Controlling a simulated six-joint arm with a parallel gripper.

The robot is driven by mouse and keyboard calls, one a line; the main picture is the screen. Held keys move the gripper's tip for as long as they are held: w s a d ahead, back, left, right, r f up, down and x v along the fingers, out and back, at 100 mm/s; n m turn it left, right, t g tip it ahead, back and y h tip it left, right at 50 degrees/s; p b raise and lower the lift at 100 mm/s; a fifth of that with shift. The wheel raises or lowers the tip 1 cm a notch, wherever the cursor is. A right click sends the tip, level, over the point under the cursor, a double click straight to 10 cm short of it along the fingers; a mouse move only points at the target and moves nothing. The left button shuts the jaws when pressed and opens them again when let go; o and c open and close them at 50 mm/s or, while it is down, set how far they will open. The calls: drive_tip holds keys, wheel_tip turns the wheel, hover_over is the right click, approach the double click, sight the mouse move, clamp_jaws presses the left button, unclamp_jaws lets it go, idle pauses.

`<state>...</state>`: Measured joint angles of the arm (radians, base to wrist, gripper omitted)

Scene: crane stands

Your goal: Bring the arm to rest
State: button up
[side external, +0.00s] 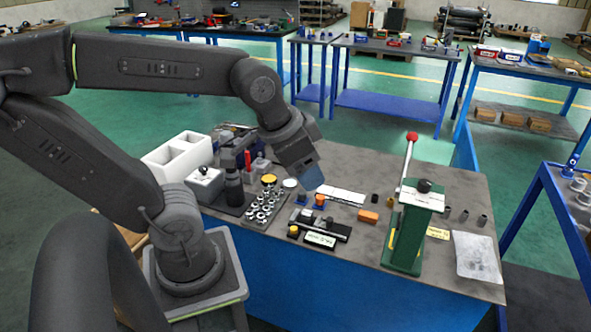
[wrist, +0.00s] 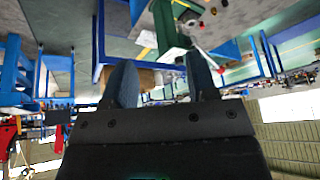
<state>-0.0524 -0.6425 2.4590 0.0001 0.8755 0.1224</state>
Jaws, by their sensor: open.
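My gripper (side external: 313,180) hangs above the middle of the workbench (side external: 345,160) in the side view, tilted downward to the right. In the wrist view its two dark fingers (wrist: 162,82) stand apart with nothing seen between them. The fingertips are small in the side view, and the gap there is hard to make out. My arm is bent, with its forearm reaching across above the left part of the bench.
A green lever press (side external: 408,235) with a red-knobbed handle stands right of my gripper. White foam box (side external: 178,158), a tray of metal parts (side external: 264,208), a caliper case (side external: 320,225) and an orange block (side external: 368,216) lie on the bench. A plastic bag (side external: 477,257) lies at right.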

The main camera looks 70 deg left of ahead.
drive_tip(key=shift+s+d+r+n, duration=0.1)
drive_tip(key=shift+s+d+n, duration=0.15)
drive_tip(key=shift+s, duration=0.3)
drive_tip(key=shift+s+d+r+n, duration=0.15)
drive_tip(key=shift+s+d, duration=0.2)
drive_tip(key=shift+s, duration=0.2)
